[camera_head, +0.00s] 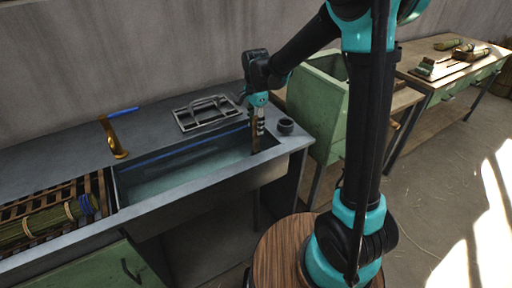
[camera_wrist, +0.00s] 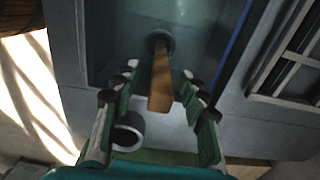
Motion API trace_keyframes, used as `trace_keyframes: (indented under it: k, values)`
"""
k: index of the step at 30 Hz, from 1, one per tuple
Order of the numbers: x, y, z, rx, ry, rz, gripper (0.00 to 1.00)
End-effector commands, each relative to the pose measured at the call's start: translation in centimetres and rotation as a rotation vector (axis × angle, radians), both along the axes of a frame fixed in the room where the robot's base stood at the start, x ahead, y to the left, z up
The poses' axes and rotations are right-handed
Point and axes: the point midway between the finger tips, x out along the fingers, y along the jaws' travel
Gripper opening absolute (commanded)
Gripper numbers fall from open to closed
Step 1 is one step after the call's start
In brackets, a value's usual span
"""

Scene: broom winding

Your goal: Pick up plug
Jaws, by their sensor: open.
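The plug shows in the wrist view as a brown wooden handle (camera_wrist: 161,78) rising from a dark round base (camera_wrist: 158,42) in the sink. In the head view its brown shaft (camera_head: 254,138) stands in the right end of the sink (camera_head: 185,165), partly hidden by my gripper. My gripper (camera_head: 259,132) points down over that end of the sink. In the wrist view its fingers (camera_wrist: 159,76) are open, one on each side of the handle. I see gaps between the handle and the fingers; their exact depth against it is hard to tell.
A dark ring-shaped cup (camera_head: 285,126) sits on the counter right of the sink; it also shows in the wrist view (camera_wrist: 128,131). A metal rack (camera_head: 208,112) lies behind the sink.

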Motion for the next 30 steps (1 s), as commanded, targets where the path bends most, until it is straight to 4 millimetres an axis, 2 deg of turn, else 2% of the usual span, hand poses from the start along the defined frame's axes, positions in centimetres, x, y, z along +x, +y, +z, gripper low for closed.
trace_keyframes:
  k: [5, 15, 24, 26, 30]
  values:
    - [0.0, 0.0, -1.0, 0.000, 0.000, 0.000, 0.43]
    - [0.2, -0.1, -5.3, 0.000, 0.000, 0.000, 0.43]
    - [0.1, -0.1, -5.9, 0.000, 0.000, 0.000, 0.43]
    - [0.1, -0.1, -5.9, 0.000, 0.000, 0.000, 0.38]
    - [0.1, -0.1, -5.9, 0.000, 0.000, 0.000, 0.21]
